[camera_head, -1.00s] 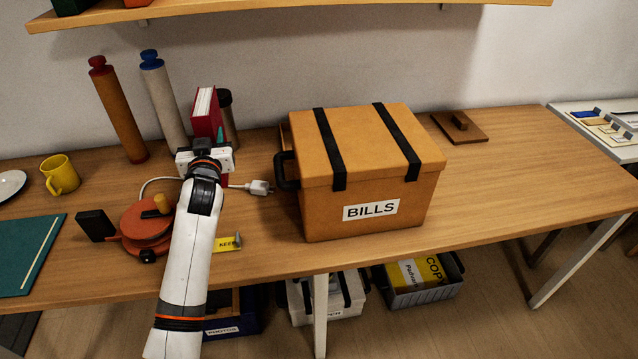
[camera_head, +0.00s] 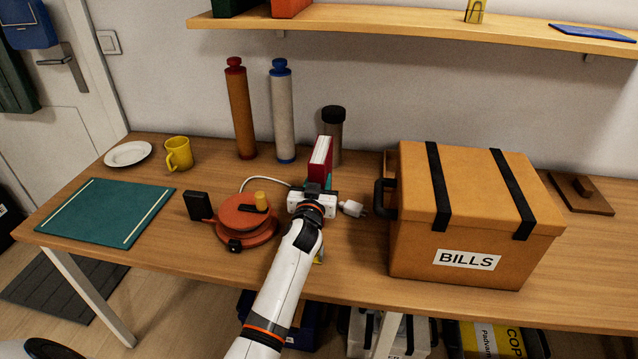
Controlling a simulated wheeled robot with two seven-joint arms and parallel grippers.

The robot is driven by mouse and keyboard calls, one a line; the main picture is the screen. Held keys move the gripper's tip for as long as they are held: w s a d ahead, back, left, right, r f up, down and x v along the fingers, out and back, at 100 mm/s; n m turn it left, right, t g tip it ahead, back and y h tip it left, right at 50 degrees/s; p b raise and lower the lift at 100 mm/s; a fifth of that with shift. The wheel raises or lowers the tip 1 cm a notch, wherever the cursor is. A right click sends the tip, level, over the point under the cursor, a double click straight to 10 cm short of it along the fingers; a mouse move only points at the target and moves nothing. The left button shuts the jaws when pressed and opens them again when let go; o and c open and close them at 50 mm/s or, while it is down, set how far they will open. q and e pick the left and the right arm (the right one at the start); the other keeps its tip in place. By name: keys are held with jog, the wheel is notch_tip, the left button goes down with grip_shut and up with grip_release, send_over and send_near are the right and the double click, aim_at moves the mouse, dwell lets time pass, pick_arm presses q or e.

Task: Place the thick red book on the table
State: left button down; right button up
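The thick red book (camera_head: 323,162) stands upright, its white pages showing on top, just beyond my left gripper (camera_head: 313,187). The gripper is over the table (camera_head: 165,270), between the orange cable reel and the BILLS box. Its fingers are mostly hidden behind its own body, but the book has moved with it, so it is shut on the book. The book's lower edge is hidden, so I cannot tell whether it touches the table. A small teal patch shows beside its lower part. My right gripper is out of view.
The BILLS box (camera_head: 465,215) stands right of the gripper. A cable reel (camera_head: 247,220) and white plug (camera_head: 352,208) lie close by. Two tubes (camera_head: 240,115) and a dark-capped jar (camera_head: 333,140) stand behind. A teal mat (camera_head: 105,212), plate (camera_head: 128,153) and yellow mug (camera_head: 179,154) are left.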

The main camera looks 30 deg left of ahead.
pick_arm(q)
jog(key=shift+r, duration=0.2)
jog(key=shift+f, duration=0.15)
jog(key=c, duration=0.9)
grip_release()
jog(key=shift+s, duration=0.15)
jog(key=v, duration=1.2)
